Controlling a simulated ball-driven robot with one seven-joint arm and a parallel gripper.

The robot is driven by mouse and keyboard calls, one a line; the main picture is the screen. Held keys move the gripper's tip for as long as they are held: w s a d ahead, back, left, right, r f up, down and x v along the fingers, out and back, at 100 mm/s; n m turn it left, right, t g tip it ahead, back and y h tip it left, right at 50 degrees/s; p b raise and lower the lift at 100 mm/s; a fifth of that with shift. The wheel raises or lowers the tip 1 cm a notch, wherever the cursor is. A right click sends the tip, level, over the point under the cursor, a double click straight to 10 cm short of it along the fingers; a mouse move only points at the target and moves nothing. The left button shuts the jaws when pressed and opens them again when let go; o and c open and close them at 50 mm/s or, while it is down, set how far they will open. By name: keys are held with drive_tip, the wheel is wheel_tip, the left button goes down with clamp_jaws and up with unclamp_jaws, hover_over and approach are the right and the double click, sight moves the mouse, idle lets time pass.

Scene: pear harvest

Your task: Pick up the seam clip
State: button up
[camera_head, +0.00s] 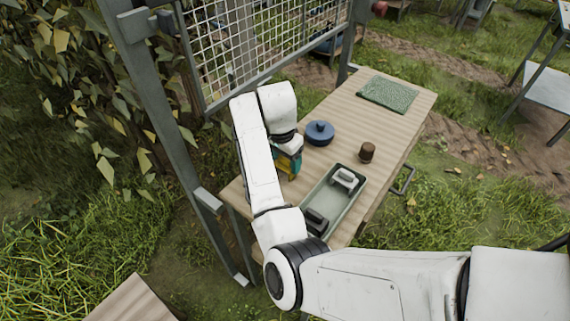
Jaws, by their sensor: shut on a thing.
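My gripper (287,151) is low over the left part of the wooden table, pointing down and partly hidden by my white arm. It is shut on a small teal and yellow thing (291,169), apparently the seam clip. Its exact shape is hidden by the arm and too small to make out. I cannot tell whether it touches the tabletop.
The wooden table (395,128) holds a blue round lidded thing (320,133), a brown cylinder (367,152), a green mat (388,94) and a tray (333,216) with pale and dark pieces. A post (165,120) and mesh panel (240,55) stand close by.

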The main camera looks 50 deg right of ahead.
drive_tip(key=shift+r, duration=0.45)
drive_tip(key=s+r+p, duration=0.4)
drive_tip(key=s+r, duration=0.8)
drive_tip(key=s, duration=0.2)
idle(0.5)
